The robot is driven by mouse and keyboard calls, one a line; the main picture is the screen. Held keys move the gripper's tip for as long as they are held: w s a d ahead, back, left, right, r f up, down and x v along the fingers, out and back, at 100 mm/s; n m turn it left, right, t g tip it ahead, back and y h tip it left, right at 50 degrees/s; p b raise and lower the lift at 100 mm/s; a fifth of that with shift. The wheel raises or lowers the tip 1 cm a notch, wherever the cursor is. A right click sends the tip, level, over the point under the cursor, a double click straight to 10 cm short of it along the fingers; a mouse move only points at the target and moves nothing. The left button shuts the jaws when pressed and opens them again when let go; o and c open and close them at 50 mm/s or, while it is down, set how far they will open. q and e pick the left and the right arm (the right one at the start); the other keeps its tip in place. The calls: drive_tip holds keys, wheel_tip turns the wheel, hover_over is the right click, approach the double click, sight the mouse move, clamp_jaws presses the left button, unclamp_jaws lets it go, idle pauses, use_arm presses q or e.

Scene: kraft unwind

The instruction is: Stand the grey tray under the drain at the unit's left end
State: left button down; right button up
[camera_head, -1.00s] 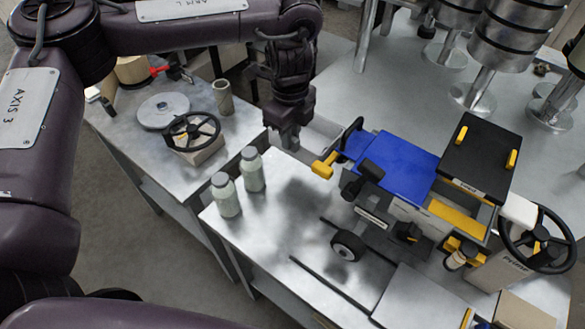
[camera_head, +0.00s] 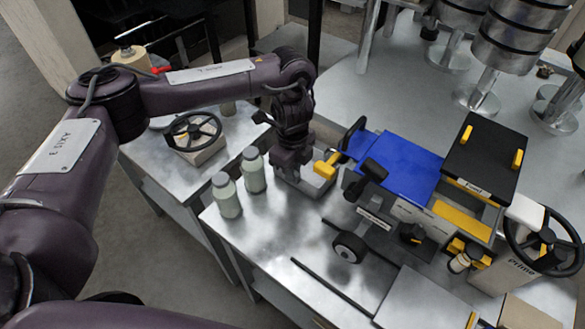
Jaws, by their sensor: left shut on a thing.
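The unit (camera_head: 400,165), with blue covers and a black lid, stands on the metal table. Its yellow drain (camera_head: 326,166) sticks out at its left end. The grey tray (camera_head: 316,188) is at that end, low at the table top, with part of it below the drain. Whether its base touches the table I cannot tell. My left gripper (camera_head: 291,174) points down and is shut on the tray at its left side; the fingers hide part of the rim. My right gripper is out of view.
Two pale green bottles (camera_head: 226,195) (camera_head: 253,169) stand just left of the tray. A handwheel on a block (camera_head: 194,134) is on the side table at left. A small black-and-white wheel (camera_head: 348,247) and rails lie in front of the unit. The front left table top is clear.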

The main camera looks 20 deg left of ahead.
use_arm(q)
drive_tip(key=shift+f, duration=0.1)
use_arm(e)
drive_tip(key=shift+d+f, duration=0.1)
use_arm(q)
drive_tip(key=c, duration=1.4)
unclamp_jaws()
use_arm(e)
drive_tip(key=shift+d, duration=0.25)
use_arm(q)
wheel_tip(320, 180, up, 12)
drive_tip(key=shift+r+p, duration=0.1)
drive_tip(key=shift+p, duration=0.2)
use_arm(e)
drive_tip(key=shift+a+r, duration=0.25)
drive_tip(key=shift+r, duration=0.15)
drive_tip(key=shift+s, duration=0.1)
